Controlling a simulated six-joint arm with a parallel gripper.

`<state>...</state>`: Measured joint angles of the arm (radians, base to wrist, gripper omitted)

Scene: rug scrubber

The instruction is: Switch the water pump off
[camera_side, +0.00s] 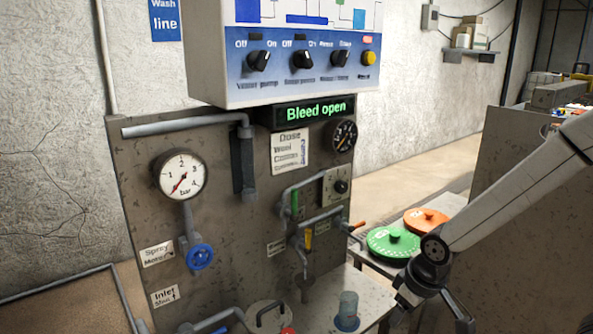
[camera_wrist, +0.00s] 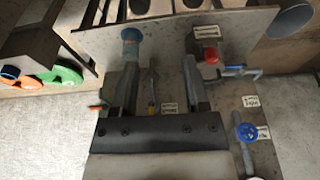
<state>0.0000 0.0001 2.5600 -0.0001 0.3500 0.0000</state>
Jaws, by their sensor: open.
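The control panel (camera_side: 300,91) hangs high on the rig in the side view. Its leftmost black knob (camera_side: 258,60) sits between Off and On, above a blurred label that seems to read water pump. Its pointer seems to lean right, towards On. A second Off/On knob (camera_side: 302,60) and a third knob (camera_side: 340,59) stand to its right. My gripper (camera_side: 432,310) is low at the right, well below and right of the panel, touching no knob. In the wrist view my gripper (camera_wrist: 160,65) has its fingers apart with nothing held between them. The panel knobs are not seen there.
A display (camera_side: 315,108) reads "Bleed open". Below are a pressure gauge (camera_side: 181,175), a blue handwheel (camera_side: 199,256) and projecting pipes with small levers. Green (camera_side: 393,242) and orange (camera_side: 427,220) lids sit beside my arm. Space before the panel looks clear.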

